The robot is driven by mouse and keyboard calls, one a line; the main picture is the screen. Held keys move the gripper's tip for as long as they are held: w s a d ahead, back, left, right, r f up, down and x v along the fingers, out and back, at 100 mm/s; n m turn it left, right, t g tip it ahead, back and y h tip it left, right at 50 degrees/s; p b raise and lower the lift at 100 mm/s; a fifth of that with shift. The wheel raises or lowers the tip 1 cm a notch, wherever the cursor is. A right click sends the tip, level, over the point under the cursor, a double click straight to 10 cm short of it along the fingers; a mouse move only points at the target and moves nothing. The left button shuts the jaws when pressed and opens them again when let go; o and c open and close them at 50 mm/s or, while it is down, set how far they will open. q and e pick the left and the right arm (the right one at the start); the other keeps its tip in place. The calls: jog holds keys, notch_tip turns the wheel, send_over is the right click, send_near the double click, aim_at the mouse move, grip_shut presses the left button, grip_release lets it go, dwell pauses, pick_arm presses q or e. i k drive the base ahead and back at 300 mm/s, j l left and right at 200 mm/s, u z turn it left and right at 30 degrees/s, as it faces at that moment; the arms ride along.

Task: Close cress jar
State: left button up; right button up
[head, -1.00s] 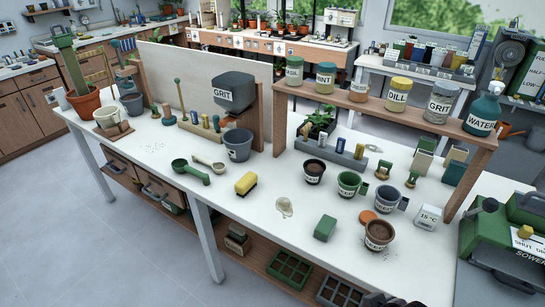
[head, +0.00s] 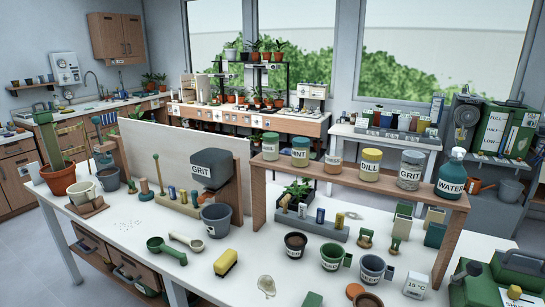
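Several jars stand on the raised wooden shelf. I cannot read a cress label on any of them. A green-lidded jar (head: 270,145) and a blue-lidded jar (head: 300,151) are at the left, with small labels. Right of them a shorter brownish jar (head: 333,162) shows no coloured lid like its neighbours; its top is too small to judge. A yellow-lidded DILL jar (head: 371,164) and a grey-lidded GRIT jar (head: 410,170) follow. A flat orange disc (head: 355,290) lies on the bench near the front edge of the picture. Neither gripper is in view.
A teal WATER bottle (head: 451,175) ends the wooden shelf (head: 360,186). Below are labelled cups (head: 332,256), a dark pot (head: 295,244) and a small scale-like block (head: 415,285). A yellow sponge (head: 226,262) and green scoop (head: 166,250) lie left. Bare white bench (head: 215,285) shows front left.

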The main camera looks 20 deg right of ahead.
aim_at(334, 156)
jog(key=z, duration=1.35)
